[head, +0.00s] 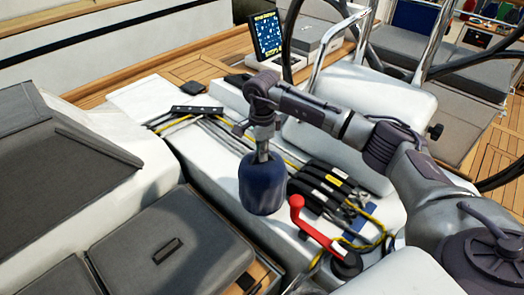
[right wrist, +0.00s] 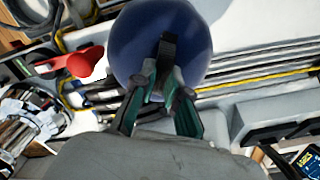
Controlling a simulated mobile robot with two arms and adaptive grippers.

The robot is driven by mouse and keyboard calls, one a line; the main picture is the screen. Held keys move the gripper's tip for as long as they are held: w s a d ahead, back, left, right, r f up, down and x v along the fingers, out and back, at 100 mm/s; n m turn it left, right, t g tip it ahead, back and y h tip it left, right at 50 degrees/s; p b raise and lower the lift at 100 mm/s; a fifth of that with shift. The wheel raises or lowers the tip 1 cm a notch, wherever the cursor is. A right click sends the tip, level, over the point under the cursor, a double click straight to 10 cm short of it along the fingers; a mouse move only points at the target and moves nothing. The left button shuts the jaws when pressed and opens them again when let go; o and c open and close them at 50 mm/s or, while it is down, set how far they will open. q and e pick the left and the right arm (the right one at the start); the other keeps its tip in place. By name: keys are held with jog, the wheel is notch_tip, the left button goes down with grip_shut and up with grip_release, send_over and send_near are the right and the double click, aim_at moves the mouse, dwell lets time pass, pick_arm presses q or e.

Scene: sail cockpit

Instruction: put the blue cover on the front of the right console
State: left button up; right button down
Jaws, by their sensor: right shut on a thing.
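The blue cover (head: 262,186) is a dark blue rounded cap hanging below my right gripper (head: 262,152) in the head view. In the right wrist view the cover (right wrist: 165,40) fills the top middle, and the fingers of my right gripper (right wrist: 160,85) are shut on a dark strap on it. The right console (head: 225,150) is the white block with ropes and clutches behind and beside the cover. The cover is in the air by its near left side. Which face of the console is the front I cannot tell. My left gripper is not in view.
A red winch handle (head: 312,225) stands just right of the cover, by black rope clutches (head: 325,187) and yellow rope. A chart screen (head: 267,35) and steering wheel are behind. A grey cushion (head: 170,245) lies at front left.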

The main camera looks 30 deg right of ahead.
jog(key=shift+f+b, duration=0.45)
jog(key=shift+f, duration=0.15)
dwell(0.3)
jog(key=c, duration=0.6)
grip_release()
jog(key=shift+c, duration=0.2)
jog(key=shift+r+p, duration=2.5)
jog(key=shift+r, duration=2.05)
